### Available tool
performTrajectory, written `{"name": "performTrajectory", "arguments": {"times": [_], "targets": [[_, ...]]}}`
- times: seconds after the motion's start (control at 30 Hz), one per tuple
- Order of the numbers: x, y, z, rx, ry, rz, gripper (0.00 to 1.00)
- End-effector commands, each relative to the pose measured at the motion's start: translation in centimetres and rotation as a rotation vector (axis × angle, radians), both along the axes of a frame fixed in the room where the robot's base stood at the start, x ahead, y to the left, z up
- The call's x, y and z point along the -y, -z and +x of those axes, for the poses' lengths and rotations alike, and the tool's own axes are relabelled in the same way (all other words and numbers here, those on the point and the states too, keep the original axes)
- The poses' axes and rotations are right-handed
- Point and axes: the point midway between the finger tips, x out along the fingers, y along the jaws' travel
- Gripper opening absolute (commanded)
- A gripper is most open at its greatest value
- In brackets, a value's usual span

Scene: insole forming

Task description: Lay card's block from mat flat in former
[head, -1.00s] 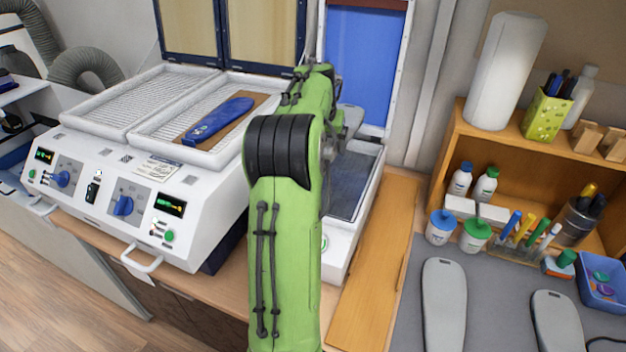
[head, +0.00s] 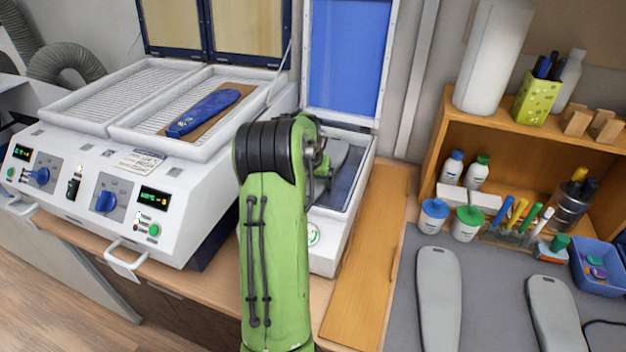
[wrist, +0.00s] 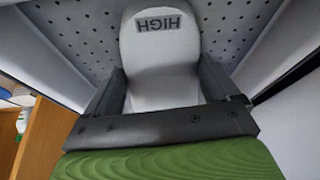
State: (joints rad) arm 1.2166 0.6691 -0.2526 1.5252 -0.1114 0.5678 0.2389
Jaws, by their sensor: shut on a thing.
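My gripper (wrist: 163,78) is shut on a grey, insole-shaped block (wrist: 160,45), one finger on each side. The block bears the word HIGH, upside down in the wrist view. In the head view the held block (head: 338,158) shows partly behind my arm, over the bed of the former (head: 326,259). The former is a white box with its blue lid (head: 346,60) raised. Its perforated bed (wrist: 240,25) shows behind the block; whether they touch I cannot tell. The grey mat (head: 490,310) carries two other grey blocks, one long (head: 438,300) and one at right (head: 556,312).
A white heater unit (head: 75,190) stands left, with a blue insole (head: 205,110) on a brown sheet in its right tray. A wooden board (head: 375,265) lies between the former and the mat. A wooden shelf (head: 432,150) with bottles and pens stands at back right.

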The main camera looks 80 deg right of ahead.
Motion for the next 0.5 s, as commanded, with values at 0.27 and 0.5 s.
{"name": "performTrajectory", "arguments": {"times": [0.27,0.5], "targets": [[0.0,0.2,0.0,0.0,0.0,0.001,1.0],[-0.5,-1.6,0.1,0.001,0.0,-0.004,1.0]]}}
